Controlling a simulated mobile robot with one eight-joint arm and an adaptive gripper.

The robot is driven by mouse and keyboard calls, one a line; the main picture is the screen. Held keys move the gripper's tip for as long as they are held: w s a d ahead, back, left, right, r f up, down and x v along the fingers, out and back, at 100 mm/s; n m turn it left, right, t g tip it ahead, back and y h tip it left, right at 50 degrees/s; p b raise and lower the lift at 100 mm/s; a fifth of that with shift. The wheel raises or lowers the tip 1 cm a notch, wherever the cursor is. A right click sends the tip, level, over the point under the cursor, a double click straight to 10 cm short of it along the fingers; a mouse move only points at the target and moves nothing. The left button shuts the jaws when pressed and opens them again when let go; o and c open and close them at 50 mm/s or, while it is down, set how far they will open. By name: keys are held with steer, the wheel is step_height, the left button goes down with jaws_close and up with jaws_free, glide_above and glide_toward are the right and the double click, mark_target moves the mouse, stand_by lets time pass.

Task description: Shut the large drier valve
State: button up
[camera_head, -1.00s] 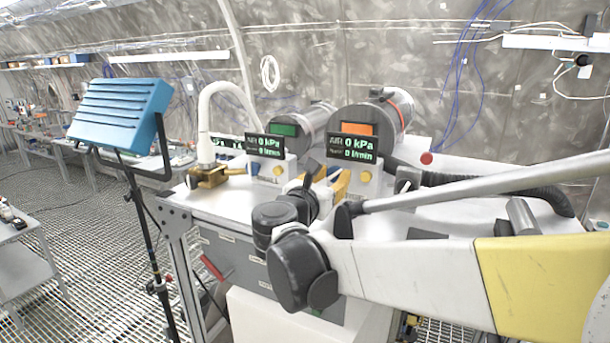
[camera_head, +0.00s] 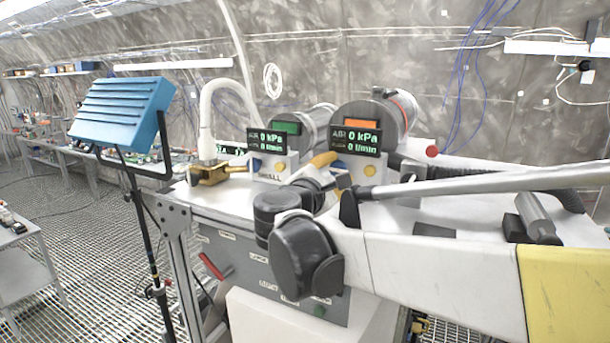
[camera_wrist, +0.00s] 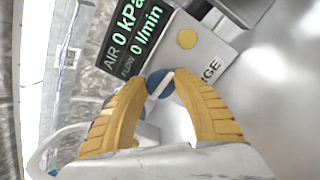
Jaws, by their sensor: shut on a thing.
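The large drier valve is a round blue knob (camera_wrist: 158,84) with a white bar across it, in the wrist view. It sits on a pale panel whose label ends in "RGE". My gripper (camera_wrist: 160,82) has its two yellow fingers closed on the knob, one on each side. The knob's lower part is partly hidden by the fingers. In the head view my gripper (camera_head: 324,160) reaches the panel below the large drier's display (camera_head: 355,139), which reads 0 kPa and 0 l/min. The large drier (camera_head: 385,115) is a grey cylinder with an orange screen.
The small drier (camera_head: 314,122) with a green screen and its own display (camera_head: 266,140) stands just left. A brass fitting with a white hose (camera_head: 207,110) is at the bench's left end. A blue panel on a stand (camera_head: 122,108) stands left of the bench.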

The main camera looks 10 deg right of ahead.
steer(key=m+b, duration=0.1)
steer(key=m, duration=0.3)
steer(key=shift+m+b, duration=0.3)
steer(key=m+b, duration=0.1)
steer(key=m, duration=0.2)
steer(key=shift+f+m, duration=0.1)
steer(key=shift+m, duration=0.3)
steer(key=m+b, duration=0.1)
steer(key=m, duration=0.2)
steer(key=shift+m+b, duration=0.3)
steer(key=shift+m, duration=1.8)
steer(key=o, duration=1.2)
steer(key=shift+f, duration=0.1)
steer(key=v, duration=1.2)
